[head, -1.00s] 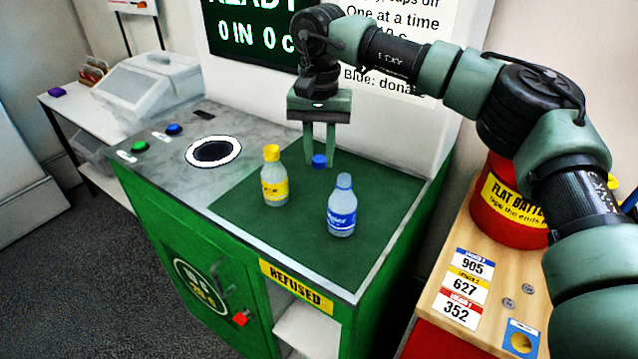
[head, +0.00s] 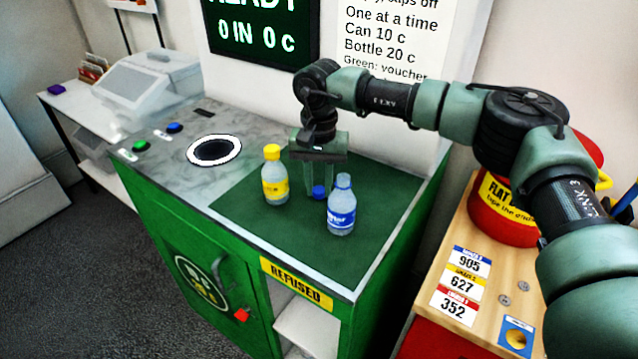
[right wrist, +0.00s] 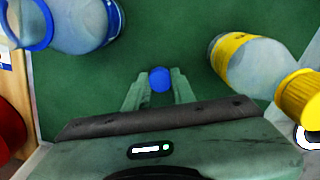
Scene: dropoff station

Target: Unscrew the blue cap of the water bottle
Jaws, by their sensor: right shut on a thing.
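The water bottle (head: 341,208), clear with a blue label, stands upright on the dark green mat (head: 245,225). Its top shows no dark blue cap in the head view. It also shows in the right wrist view (right wrist: 80,25) at upper left. My right gripper (head: 319,190) points down behind and left of this bottle, apart from it. It is shut on the blue cap (head: 319,192), which sits between the fingertips in the right wrist view (right wrist: 160,79). The cap is low, at or just above the mat; I cannot tell if it touches. My left gripper is out of view.
A bottle with a yellow cap and label (head: 275,177) stands upright just left of my right gripper. Left of the mat is a round white-rimmed hole (head: 214,150) in the grey counter. A red battery bucket (head: 505,212) stands at right. The mat's front is clear.

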